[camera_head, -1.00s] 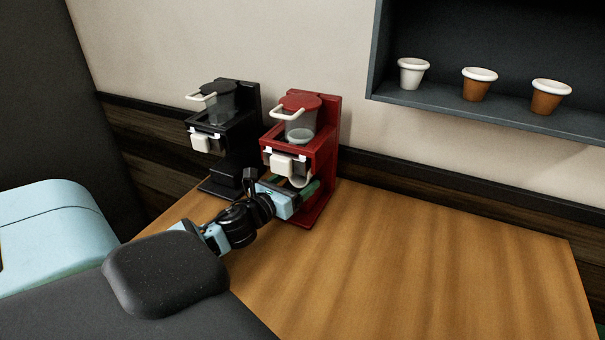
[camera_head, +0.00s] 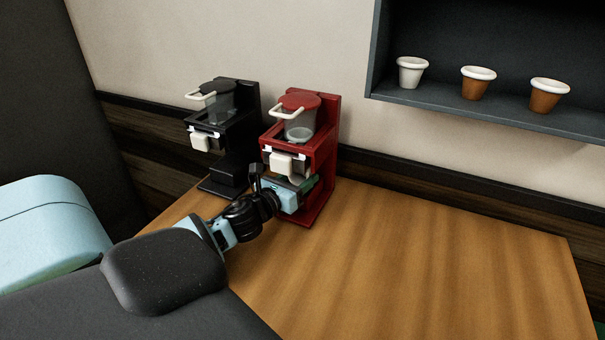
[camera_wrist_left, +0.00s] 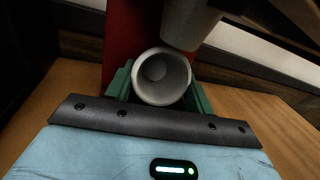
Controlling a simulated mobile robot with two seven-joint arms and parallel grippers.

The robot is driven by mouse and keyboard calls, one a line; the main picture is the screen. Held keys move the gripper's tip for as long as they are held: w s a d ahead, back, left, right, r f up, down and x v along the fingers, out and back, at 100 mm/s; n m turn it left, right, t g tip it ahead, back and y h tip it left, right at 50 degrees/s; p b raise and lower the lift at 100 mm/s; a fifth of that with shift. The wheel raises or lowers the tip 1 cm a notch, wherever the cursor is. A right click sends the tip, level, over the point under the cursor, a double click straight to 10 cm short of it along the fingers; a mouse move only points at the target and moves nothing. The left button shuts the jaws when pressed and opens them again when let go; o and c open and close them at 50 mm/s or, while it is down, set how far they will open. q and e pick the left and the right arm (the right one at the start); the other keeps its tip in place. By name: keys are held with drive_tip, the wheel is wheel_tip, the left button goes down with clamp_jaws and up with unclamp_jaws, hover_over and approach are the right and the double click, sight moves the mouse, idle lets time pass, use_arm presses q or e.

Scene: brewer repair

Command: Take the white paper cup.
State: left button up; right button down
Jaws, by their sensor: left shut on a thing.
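A white paper cup (camera_wrist_left: 152,95) sits between the green fingers of my left gripper (camera_wrist_left: 160,88) in the left wrist view, with its open mouth facing the camera. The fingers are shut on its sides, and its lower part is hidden. In the head view, my left gripper (camera_head: 303,187) reaches into the lower bay of the red brewer (camera_head: 328,150). There the gripper and brewer mostly hide the cup. My right gripper is not in view.
A black brewer (camera_head: 240,135) stands left of the red one. A wall shelf (camera_head: 450,107) holds another white cup (camera_head: 411,74) and two brown cups (camera_head: 476,88) with white rims. The wooden table (camera_head: 430,260) is clear at the front and right.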

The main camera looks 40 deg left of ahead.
use_arm(q)
drive_tip(key=shift+r, duration=0.8)
drive_tip(key=s, duration=0.5)
drive_tip(key=s+d, duration=0.1)
drive_tip(key=s, duration=1)
drive_tip(key=shift+d+f+b, duration=0.15)
drive_tip(key=shift+b, duration=0.15)
drive_tip(key=shift+s+d, duration=0.1)
drive_tip(key=shift+s, duration=0.9)
